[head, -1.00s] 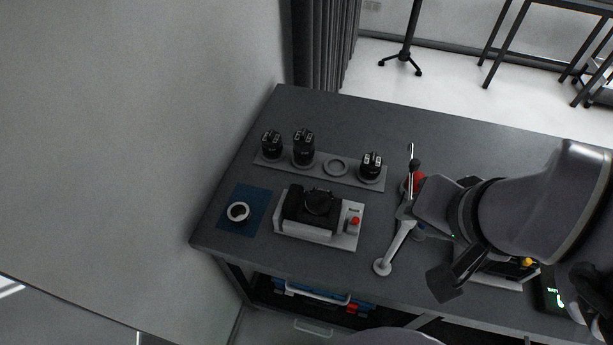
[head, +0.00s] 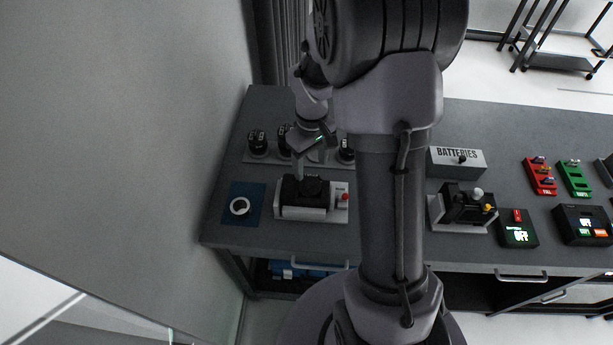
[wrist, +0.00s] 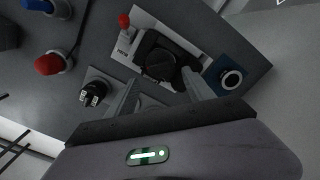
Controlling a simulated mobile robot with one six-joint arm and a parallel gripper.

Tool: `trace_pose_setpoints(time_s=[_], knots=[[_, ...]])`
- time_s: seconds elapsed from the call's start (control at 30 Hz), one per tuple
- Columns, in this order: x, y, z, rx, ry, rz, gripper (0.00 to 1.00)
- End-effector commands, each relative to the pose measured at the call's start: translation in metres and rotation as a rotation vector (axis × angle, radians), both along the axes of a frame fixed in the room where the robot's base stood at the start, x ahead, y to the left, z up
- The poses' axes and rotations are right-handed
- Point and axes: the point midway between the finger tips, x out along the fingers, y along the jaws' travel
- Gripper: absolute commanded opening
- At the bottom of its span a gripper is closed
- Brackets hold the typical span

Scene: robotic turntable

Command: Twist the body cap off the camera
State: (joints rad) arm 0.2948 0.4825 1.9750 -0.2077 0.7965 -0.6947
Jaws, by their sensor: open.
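The black camera (head: 292,190) sits in a white cradle (head: 285,213) on the dark table. Its round black body cap (head: 312,186) faces up, and it also shows in the wrist view (wrist: 160,66). My gripper (head: 306,160) is above the back edge of the camera, pointing down. In the wrist view my gripper (wrist: 160,95) has its two fingers apart, with the camera and cap beyond them. The gripper is empty and apart from the cap.
A blue mat (head: 236,216) with a white ring (head: 239,206) lies left of the cradle. A grey lens rack (head: 262,158) with several black lenses stands behind. A red knob (head: 345,197) is on the cradle's right.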

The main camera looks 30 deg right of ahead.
Motion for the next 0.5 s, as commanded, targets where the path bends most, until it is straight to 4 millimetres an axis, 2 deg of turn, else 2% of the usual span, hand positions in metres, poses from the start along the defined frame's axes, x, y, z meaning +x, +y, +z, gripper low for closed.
trace_pose_setpoints(time_s=[0.03, 0.2, 0.33, 0.5], knots=[[-0.001, 0.000, -0.017, 0.002, 0.002, -0.001, 0.61], [-0.001, 0.000, -0.054, 0.001, 0.001, -0.001, 0.61], [0.000, 0.000, -0.069, 0.000, 0.000, -0.002, 0.61], [0.000, 0.000, -0.073, 0.000, 0.000, -0.002, 0.61]])
